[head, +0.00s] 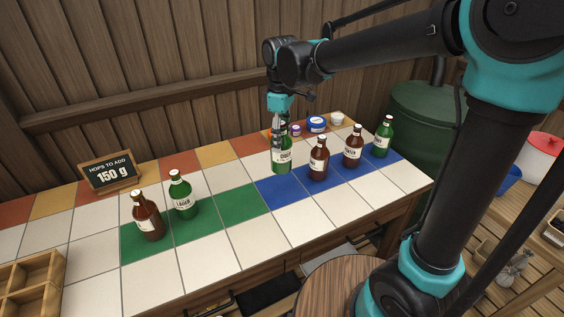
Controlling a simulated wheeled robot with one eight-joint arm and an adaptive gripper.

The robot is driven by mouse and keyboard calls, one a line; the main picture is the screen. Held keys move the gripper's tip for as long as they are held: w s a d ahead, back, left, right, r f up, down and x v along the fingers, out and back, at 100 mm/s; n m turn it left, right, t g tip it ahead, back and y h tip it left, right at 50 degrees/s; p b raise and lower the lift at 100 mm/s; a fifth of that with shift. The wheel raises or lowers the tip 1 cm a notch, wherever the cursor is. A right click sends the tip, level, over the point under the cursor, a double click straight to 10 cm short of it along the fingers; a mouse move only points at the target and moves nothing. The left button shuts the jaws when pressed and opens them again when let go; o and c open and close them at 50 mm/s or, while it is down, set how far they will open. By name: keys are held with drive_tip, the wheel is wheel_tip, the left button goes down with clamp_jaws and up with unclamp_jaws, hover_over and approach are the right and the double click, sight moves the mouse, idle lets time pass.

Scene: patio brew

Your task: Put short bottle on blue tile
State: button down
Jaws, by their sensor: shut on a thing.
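Two brown bottles, one nearer (318,164) and one farther (353,150), and another green bottle (382,142) stand along the blue row to the right. A brown bottle (148,220) and a green bottle (182,200) stand on green tiles at left. Which bottles are short is hard to judge.
A black sign (111,175) reading 150 g stands at the back left. A blue-lidded tub (317,124), a small purple-topped jar (296,130) and a white tub (337,118) stand at the back. A wooden crate (22,290) is at front left. The front white tiles are clear.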

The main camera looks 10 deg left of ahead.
sight(281, 161)
wheel_tip(281, 161, down, 9)
idle(0.5)
drive_tip(key=shift+f, duration=0.1)
drive_tip(key=c, duration=0.5)
unclamp_jaws()
wheel_tip(281, 161, up, 12)
drive_tip(key=shift+r, duration=0.15)
drive_tip(key=s+d+f+m+t, duration=0.1)
drive_tip(key=s+d+f+m, duration=0.2)
drive_tip(key=d, duration=0.7)
drive_tip(key=s+d+f+m+t, duration=0.1)
drive_tip(key=s+d+f+m, duration=0.2)
drive_tip(key=d+f+m, duration=0.5)
drive_tip(key=s+d+f+m+t, duration=0.2)
drive_tip(key=d+f+m, duration=0.3)
drive_tip(key=d, duration=0.9)
drive_tip(key=shift+s+d+f, duration=0.15)
drive_tip(key=shift+s+f, duration=0.65)
drive_tip(key=shift+f, duration=0.1)
